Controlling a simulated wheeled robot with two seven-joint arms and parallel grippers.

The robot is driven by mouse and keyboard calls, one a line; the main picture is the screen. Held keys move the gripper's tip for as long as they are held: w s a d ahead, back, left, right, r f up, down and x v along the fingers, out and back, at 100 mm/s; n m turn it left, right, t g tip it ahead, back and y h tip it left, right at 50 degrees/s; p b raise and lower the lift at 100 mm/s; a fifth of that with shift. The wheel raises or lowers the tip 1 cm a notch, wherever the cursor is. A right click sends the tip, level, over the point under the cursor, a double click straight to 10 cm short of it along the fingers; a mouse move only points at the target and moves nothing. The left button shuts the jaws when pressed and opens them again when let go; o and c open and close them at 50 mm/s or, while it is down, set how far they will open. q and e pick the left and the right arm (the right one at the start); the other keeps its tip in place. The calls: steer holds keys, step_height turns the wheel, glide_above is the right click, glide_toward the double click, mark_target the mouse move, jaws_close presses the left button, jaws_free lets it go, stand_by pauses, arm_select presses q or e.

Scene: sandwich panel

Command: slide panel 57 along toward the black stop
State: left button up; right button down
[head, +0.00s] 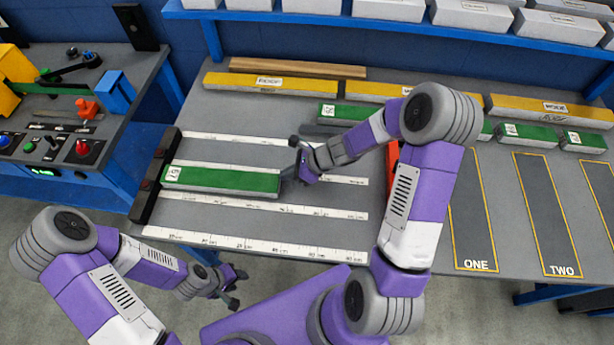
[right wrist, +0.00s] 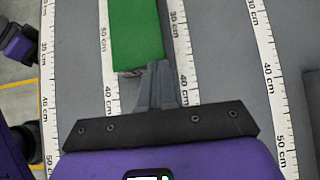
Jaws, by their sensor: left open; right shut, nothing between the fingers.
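The long green panel (head: 222,181) with a white label at its left end, its number hard to read, lies flat between the white measuring strips. Its left end is right at the black stop (head: 146,196); I cannot tell whether they touch. My right gripper (head: 287,174) is shut and empty at the panel's right end. In the right wrist view the closed fingertips (right wrist: 157,66) are at the near end of the green panel (right wrist: 136,35), touching or almost touching it. My left gripper (head: 240,286) is open and empty, in front of the table's near edge.
More green panels (head: 528,134) and yellow-topped blocks (head: 270,83) lie along the back of the table. A red object (head: 392,160) stands behind my right arm. Outlined bays ONE (head: 475,215) and TWO (head: 548,215) are empty. A control bench (head: 80,130) stands at left.

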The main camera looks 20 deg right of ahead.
steer(key=shift+w+a, duration=0.15)
steer(key=shift+a, duration=0.1)
steer(key=s+d, duration=0.1)
steer(key=d, duration=0.1)
steer(key=s+d+p, duration=0.1)
steer(key=shift+d, duration=0.4)
steer(key=p+v, duration=0.3)
steer(key=v, duration=0.7)
steer(key=shift+a, duration=0.2)
